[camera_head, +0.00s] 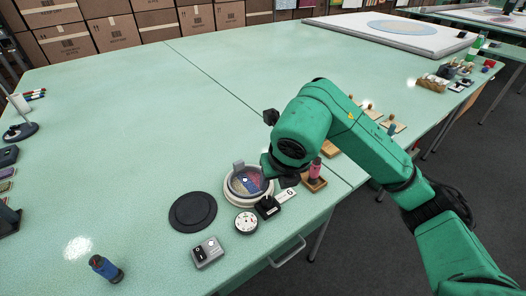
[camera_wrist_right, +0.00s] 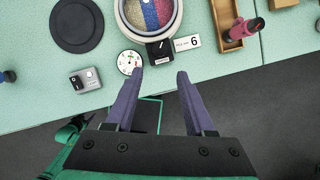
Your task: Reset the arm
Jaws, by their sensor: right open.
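My right arm comes in from the right in the head view, bent over the near edge of the green table (camera_head: 130,120). Its wrist end is beside the round white-rimmed holder, and its fingers cannot be made out there. In the right wrist view my right gripper (camera_wrist_right: 159,74) is open, with two purple fingers apart and nothing between them. The fingers show near the table edge, below a white dial (camera_wrist_right: 130,62) and a black box (camera_wrist_right: 159,51). My left gripper is not in view.
A striped round holder (camera_wrist_right: 148,12), black disc (camera_head: 193,211), grey switch box (camera_head: 208,252) and blue bottle (camera_head: 105,268) stand near the front. A pink bottle (camera_wrist_right: 243,30) stands in a wooden tray. Cardboard boxes (camera_head: 100,32) line the back. The table's middle left is clear.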

